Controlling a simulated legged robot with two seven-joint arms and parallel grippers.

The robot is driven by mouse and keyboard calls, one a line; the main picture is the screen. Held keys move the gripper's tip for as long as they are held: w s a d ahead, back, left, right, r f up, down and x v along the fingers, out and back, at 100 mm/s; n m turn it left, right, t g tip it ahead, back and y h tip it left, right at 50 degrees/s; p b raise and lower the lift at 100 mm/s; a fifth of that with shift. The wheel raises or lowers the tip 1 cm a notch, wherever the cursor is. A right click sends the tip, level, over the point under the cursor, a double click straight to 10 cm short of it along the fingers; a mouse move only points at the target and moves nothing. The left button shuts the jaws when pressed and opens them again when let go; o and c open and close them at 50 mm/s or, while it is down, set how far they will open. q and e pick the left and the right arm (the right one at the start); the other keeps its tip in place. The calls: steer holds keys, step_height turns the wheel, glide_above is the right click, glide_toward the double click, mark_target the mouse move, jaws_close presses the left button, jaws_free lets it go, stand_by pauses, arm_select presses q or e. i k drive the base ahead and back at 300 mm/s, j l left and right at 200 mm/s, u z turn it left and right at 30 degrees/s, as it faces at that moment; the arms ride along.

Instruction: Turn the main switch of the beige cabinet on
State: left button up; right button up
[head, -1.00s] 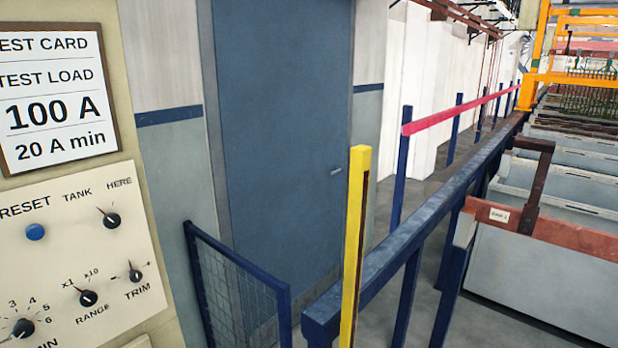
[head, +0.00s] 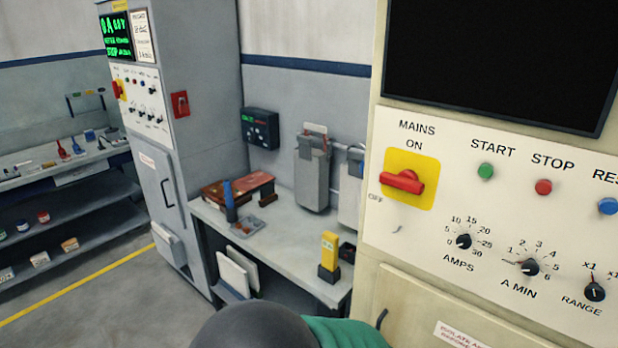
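The beige cabinet (head: 470,318) stands at the right of the head view. Its main switch (head: 402,182) is a red handle on a yellow plate (head: 410,162), under the words MAINS ON. The handle lies nearly level, with its left end towards the OFF label at the left; ON is printed above it. The screen (head: 505,55) above the panel is dark. Neither of my grippers is in view.
Green START (head: 486,172), red STOP (head: 543,187) and blue (head: 608,206) buttons sit right of the switch, with knobs below. A grey cabinet (head: 205,120) with a lit display stands at the left. A bench (head: 300,262) with several items lies between the cabinets.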

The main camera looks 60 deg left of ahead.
mark_target(407, 180)
steer(key=u, duration=1.4)
